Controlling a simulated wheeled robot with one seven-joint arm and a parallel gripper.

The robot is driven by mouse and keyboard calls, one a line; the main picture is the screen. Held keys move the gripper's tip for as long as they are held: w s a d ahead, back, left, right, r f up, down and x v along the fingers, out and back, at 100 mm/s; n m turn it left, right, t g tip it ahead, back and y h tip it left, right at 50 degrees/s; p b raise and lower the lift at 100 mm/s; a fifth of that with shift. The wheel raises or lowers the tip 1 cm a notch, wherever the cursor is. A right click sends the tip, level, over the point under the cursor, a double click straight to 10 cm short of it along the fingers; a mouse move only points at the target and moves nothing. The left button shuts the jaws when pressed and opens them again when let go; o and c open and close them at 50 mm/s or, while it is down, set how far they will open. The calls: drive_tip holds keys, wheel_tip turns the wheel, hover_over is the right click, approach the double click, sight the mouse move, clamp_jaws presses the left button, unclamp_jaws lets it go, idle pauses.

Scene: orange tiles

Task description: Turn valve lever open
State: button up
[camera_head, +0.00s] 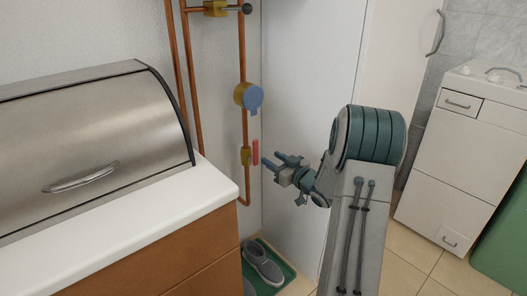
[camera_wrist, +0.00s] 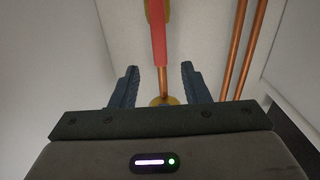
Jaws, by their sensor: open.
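The red valve lever (camera_head: 255,152) is upright on a brass valve body (camera_head: 246,156), set in a vertical copper pipe at the wall. My gripper (camera_head: 272,160) is just to the right of the lever in the head view, with its blue fingers pointing at it. In the wrist view the red lever (camera_wrist: 157,35) runs down from the top, ahead of the gap between my open fingers (camera_wrist: 158,85). The fingers are apart and hold nothing. I cannot tell whether either finger touches the lever.
A blue-faced brass gauge or meter (camera_head: 250,96) is above the valve. A white counter (camera_head: 130,225) with a steel bread box (camera_head: 90,140) stands at left. Shoes (camera_head: 262,262) lie on a green tray below. A white panel (camera_head: 305,110) is behind my arm.

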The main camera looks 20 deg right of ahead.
drive_tip(key=p+v, duration=0.1)
drive_tip(key=v, duration=0.5)
drive_tip(key=shift+s, duration=0.25)
drive_tip(key=s+a+r+m+g+h+p, duration=0.1)
drive_tip(key=a+r+g+h+p, duration=0.25)
drive_tip(key=r+p, duration=0.55)
drive_tip(key=s+a+r+m+g+h+p, duration=0.2)
drive_tip(key=r+h+p, duration=0.3)
drive_tip(key=r, duration=0.6)
drive_tip(key=s+a+r+g+y+p, duration=0.1)
drive_tip(key=s+a+r+g+p, duration=0.2)
drive_tip(key=s, duration=0.5)
drive_tip(key=s+a+r+g+y+p, duration=0.1)
drive_tip(key=s+a+r+g+p, duration=0.2)
drive_tip(key=s+a+r+p, duration=0.3)
drive_tip(key=s+a+r+m+g+y+p, duration=0.1)
drive_tip(key=s+a+r+g+p, duration=0.2)
drive_tip(key=s, duration=0.7)
drive_tip(key=a+r+p, duration=0.2)
drive_tip(key=a+p, duration=0.1)
drive_tip(key=p, duration=0.1)
drive_tip(key=shift+s, duration=0.1)
drive_tip(key=shift+c, duration=0.6)
